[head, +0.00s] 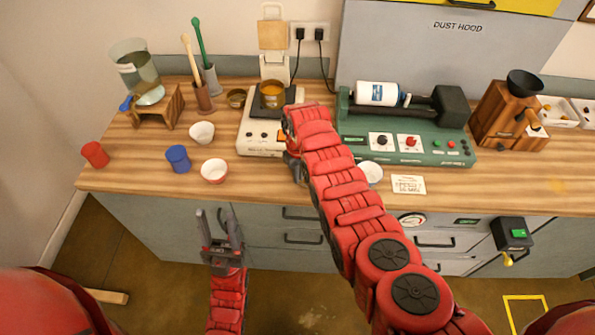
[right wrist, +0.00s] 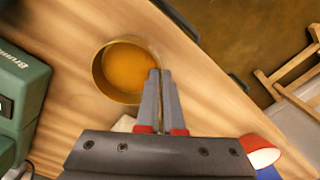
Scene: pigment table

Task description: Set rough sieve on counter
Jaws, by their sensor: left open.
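In the right wrist view, a round brass-walled sieve (right wrist: 98,73) with orange inside shows just beyond my right gripper (right wrist: 160,73). The two fingers are close together over the sieve's rim, one inside and one outside, so the gripper looks shut on its wall. The wooden counter (right wrist: 62,120) is below; I cannot tell whether the sieve touches it. In the head view, my right gripper (head: 293,168) is near the counter's front part (head: 260,181), and my arm hides the held sieve. My left gripper (head: 216,212) is open and empty in front of the drawers.
A red-and-white bowl (head: 214,171), a blue cup (head: 178,158) and a white bowl (head: 201,132) stand left of my right gripper. A white dish (head: 371,172) and a card (head: 409,184) lie right. The green machine (head: 425,150) and a brass pan (head: 272,96) on a black-topped device are behind.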

